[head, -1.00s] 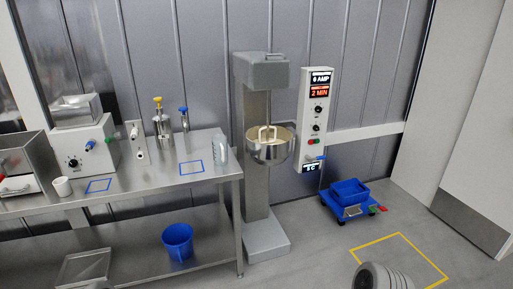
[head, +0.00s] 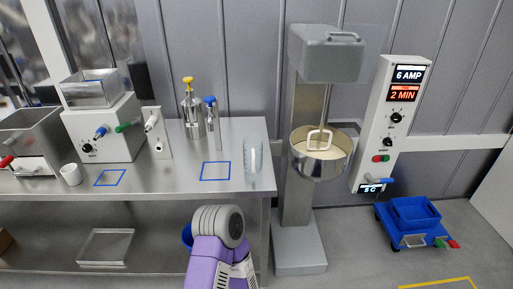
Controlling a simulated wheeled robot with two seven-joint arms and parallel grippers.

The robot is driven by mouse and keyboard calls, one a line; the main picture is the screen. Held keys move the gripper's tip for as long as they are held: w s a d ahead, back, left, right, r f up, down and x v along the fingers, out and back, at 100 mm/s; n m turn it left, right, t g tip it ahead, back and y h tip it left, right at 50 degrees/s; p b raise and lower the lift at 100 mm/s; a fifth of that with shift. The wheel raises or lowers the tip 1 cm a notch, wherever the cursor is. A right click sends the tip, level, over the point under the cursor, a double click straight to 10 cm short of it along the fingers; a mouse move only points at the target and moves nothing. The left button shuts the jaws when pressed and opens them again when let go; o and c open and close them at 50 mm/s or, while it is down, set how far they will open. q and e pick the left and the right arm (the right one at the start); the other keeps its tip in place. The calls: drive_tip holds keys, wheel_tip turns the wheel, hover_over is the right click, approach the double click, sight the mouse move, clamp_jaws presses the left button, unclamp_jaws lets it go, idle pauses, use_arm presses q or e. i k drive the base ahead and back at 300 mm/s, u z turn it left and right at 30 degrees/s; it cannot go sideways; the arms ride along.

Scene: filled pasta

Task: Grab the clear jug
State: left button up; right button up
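The clear jug (head: 253,157) stands upright on the steel table (head: 200,140), near its right end. It is pale and see-through, and just right of a blue square outline (head: 216,171) on the tabletop. Nothing is touching the jug. Neither of my grippers shows in the head view. Only a purple and grey link of one of my arms shows at the bottom middle, below the jug and in front of the table's front edge.
A mixer with a steel bowl (head: 321,163) stands right of the table, beside a control panel (head: 387,124). A metal canister (head: 193,115) and a white mug (head: 71,174) stand on the table. A blue bucket (head: 187,236) is mostly hidden behind my arm. A blue cart (head: 413,222) is at right.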

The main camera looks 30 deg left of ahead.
sight(252, 143)
drive_tip(key=u, duration=0.7)
drive_tip(key=i, duration=0.9)
drive_tip(key=u, duration=0.9)
